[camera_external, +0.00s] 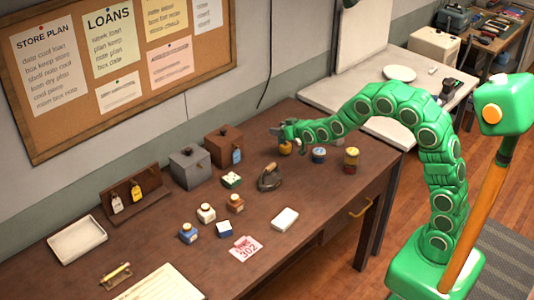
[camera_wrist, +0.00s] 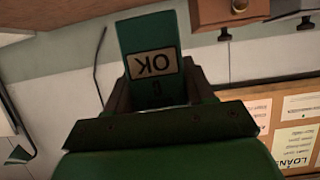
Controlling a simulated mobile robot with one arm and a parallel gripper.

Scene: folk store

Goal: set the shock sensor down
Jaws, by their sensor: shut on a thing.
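My gripper (camera_external: 284,132) is over the far part of the brown workbench (camera_external: 330,190), reaching left and pointing toward the wall. In the wrist view it is shut on a dark green block with a tan "OK" label, which I take to be the shock sensor (camera_wrist: 147,32). The label reads upside down there. In the external view the sensor is too small to make out clearly at the gripper's tip. An orange jar (camera_external: 285,148) shows just under the gripper; whether they touch I cannot tell.
A blue-banded jar (camera_external: 318,155) and a yellow jar (camera_external: 351,158) stand to the right of the gripper. A dark iron (camera_external: 270,178), a brown box (camera_external: 223,147) and a grey box (camera_external: 189,167) stand to the left. The bench's right front is mostly clear.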

